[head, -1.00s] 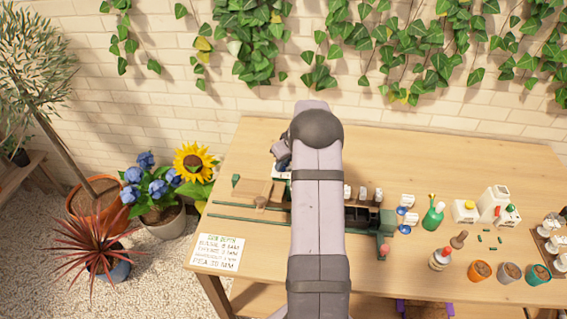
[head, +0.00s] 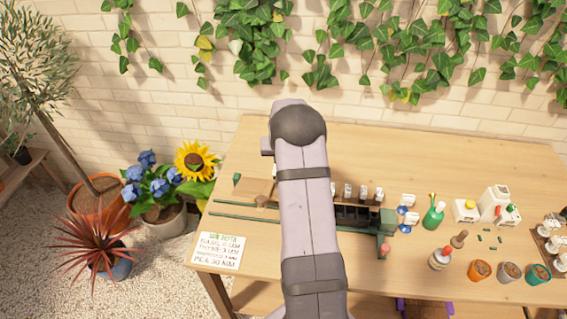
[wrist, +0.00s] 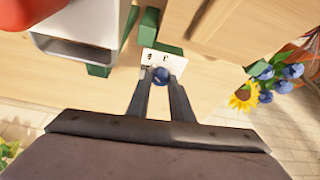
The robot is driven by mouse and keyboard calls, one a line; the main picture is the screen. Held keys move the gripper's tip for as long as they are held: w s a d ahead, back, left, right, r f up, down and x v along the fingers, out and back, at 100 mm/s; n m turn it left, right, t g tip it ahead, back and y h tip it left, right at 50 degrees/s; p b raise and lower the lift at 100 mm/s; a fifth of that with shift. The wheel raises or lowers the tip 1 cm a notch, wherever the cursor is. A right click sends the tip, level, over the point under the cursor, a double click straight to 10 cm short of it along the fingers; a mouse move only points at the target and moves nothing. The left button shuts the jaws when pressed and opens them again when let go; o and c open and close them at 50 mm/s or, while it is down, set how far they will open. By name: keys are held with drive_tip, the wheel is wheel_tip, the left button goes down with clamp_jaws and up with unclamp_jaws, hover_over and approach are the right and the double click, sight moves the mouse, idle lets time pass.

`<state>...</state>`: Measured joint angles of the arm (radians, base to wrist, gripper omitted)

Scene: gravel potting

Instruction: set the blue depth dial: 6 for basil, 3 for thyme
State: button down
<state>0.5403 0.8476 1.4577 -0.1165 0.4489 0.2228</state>
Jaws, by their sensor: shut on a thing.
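The blue dial (wrist: 161,75) is a small round knob in the wrist view, in front of a white plate (wrist: 165,59) with small dark marks. My gripper (wrist: 161,80) has its two dark fingers closed on either side of the knob. The dial's setting cannot be read. In the head view my arm hides the dial and my gripper. A white sowing depth card (head: 217,250) lies at the table's front left; its lines seem to name basil and thyme, with small blurred figures.
In the wrist view a white box (wrist: 82,52) and green blocks (wrist: 149,22) stand close to my gripper. In the head view a green and dark machine (head: 385,222) stands right of my arm. Bottles and small pots (head: 480,271) fill the table's right side. The back is clear.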

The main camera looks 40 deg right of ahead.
drive_tip(key=shift+m+b, duration=0.35)
drive_tip(key=shift+m, duration=0.25)
drive_tip(key=c, duration=1.6)
unclamp_jaws()
drive_tip(key=shift+r, duration=0.1)
drive_tip(key=shift+b+v, duration=1.4)
drive_tip(key=shift+v, duration=2.2)
drive_tip(key=shift+w+a, duration=0.1)
drive_tip(key=shift+a, duration=0.15)
